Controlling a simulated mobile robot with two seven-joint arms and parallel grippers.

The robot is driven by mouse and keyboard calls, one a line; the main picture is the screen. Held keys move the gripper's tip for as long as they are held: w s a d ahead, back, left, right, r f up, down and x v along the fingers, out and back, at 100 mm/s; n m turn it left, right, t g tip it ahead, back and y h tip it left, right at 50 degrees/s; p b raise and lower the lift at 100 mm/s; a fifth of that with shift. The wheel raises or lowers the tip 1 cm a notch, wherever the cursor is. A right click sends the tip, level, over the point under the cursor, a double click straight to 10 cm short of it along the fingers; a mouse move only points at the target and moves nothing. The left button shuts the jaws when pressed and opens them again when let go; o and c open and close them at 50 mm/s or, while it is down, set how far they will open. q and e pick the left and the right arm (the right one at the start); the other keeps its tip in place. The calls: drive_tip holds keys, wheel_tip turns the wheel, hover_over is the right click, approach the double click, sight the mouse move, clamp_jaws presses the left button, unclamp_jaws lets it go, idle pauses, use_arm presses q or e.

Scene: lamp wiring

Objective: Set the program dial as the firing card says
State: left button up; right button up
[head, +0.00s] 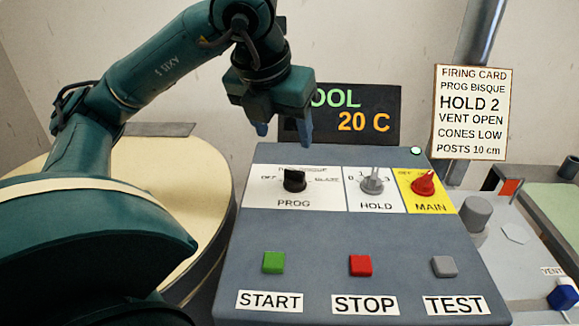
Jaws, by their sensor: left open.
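The black PROG dial (294,182) sits on a white plate at the upper left of the grey control panel (310,228). OFF is printed to its left; the other markings around it are too small or blurred to read surely, and I cannot tell exactly where its pointer stands. The firing card (473,112) at the right reads PROG BISQUE, HOLD 2, VENT OPEN, CONES LOW, POSTS 10 cm. My left gripper (285,133) is open and empty, fingers pointing down, above and behind the PROG dial, apart from it. My right gripper is out of view.
The grey HOLD knob (372,181) and red MAIN knob (423,186) stand right of the dial. START (274,262), STOP (360,265) and TEST (444,266) buttons are in front. A display (365,120), partly covered by my gripper, shows 20 C. A round kiln-like body (170,170) stands left.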

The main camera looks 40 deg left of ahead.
sight(294, 171)
use_arm(q)
drive_tip(key=b+x, duration=0.1)
drive_tip(key=x, duration=1)
drive_tip(key=shift+f, duration=0.15)
drive_tip(key=shift+c, duration=0.2)
drive_tip(key=c, duration=1)
